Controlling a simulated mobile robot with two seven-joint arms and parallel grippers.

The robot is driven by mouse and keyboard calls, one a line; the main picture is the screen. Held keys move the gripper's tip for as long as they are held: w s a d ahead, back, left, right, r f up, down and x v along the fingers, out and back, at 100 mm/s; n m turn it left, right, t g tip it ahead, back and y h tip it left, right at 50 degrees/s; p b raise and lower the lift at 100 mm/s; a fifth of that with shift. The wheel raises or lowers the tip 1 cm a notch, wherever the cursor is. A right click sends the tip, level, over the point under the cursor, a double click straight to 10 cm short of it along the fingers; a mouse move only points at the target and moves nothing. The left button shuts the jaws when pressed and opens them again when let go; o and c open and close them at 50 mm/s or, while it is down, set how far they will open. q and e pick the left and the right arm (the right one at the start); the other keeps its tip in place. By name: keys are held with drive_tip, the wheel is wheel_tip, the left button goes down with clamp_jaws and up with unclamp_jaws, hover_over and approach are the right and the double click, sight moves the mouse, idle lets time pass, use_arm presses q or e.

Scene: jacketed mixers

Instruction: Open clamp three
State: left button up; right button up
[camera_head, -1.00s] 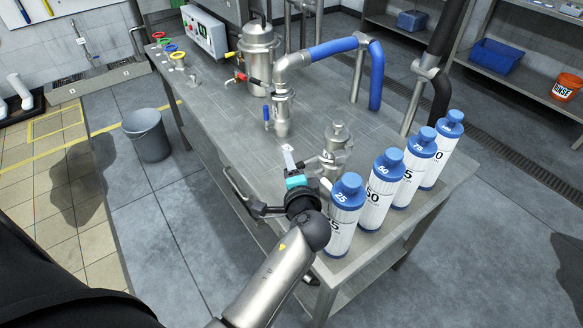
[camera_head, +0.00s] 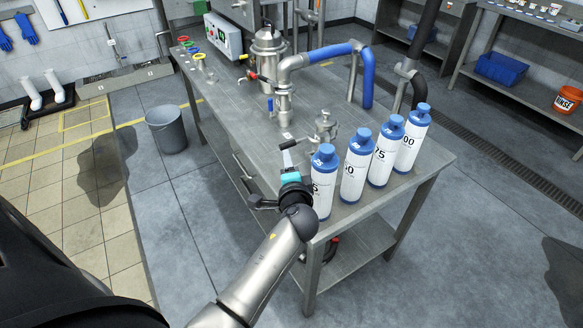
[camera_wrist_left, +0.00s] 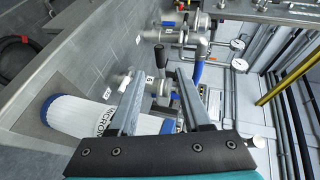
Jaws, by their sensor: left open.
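My left gripper (camera_head: 288,152) is open and empty at the front edge of the steel bench, just left of a small steel housing (camera_head: 324,128). In the left wrist view the two fingers (camera_wrist_left: 163,95) point toward steel fittings (camera_wrist_left: 124,82) with a numbered white tag (camera_wrist_left: 150,80). A lever with a black grip (camera_wrist_left: 158,54) rises behind the gap between the fingers. I see no contact with it. I cannot tell which clamp is number three; the fingers partly hide the fittings. My right gripper is not in view.
Several white cartridges with blue tops (camera_head: 355,168) stand close on the gripper's right. A steel pipe with a blue hose (camera_head: 328,53) and a steel pot (camera_head: 268,52) stand farther back on the steel bench (camera_head: 232,110). A grey bucket (camera_head: 166,130) is on the floor at left.

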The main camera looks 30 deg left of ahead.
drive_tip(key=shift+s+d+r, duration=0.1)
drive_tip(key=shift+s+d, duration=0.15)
